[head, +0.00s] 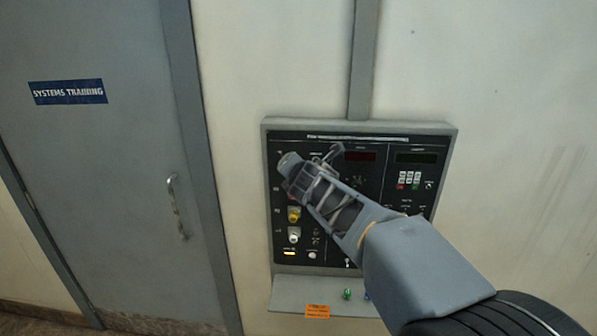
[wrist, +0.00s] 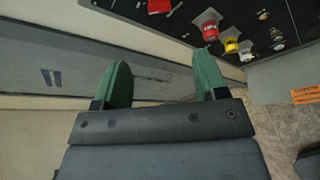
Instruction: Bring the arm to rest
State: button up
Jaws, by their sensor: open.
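My arm reaches up and left from the lower right of the head view, across the front of the wall panel (head: 300,262). The end of the arm is over the panel's upper left part and hides some of its controls. In the wrist view my gripper (wrist: 160,82) shows two green fingers standing well apart with nothing between them. The panel's dark face (wrist: 275,12) is at the upper right there, with a red knob (wrist: 209,30) and a yellow knob (wrist: 230,44) beyond the right finger. I cannot tell how far the fingers are from the panel.
A grey door (head: 100,170) with a handle (head: 177,207) and a "SYSTEMS TRAINING" sign (head: 68,92) is left of the panel. A shelf (head: 285,296) below the panel bears an orange label (head: 317,311) and a small green item (head: 347,294). The wall on the right is bare.

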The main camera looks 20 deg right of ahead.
jog(key=shift+d, duration=0.1)
jog(key=s+d+f+m+g+h, duration=0.25)
jog(key=s+f+m+g, duration=0.45)
jog(key=f+m, duration=0.6)
jog(key=s+a+f+m+g+y+b, duration=0.1)
jog(key=s+a+f+m+y+b, duration=0.1)
jog(key=s+m, duration=0.4)
jog(key=s+a+f+m+g+y+b, duration=0.1)
jog(key=s+a+f+m, duration=0.3)
jog(key=s, duration=0.8)
notch_tip(320, 180, down, 2)
jog(key=m+y+b, duration=0.1)
jog(key=m, duration=0.1)
jog(key=shift+s+f+m+g, duration=0.2)
jog(key=shift+s+m+g, duration=0.1)
jog(key=shift+g, duration=0.1)
jog(key=shift+w, duration=0.1)
jog(key=shift+c, duration=0.2)
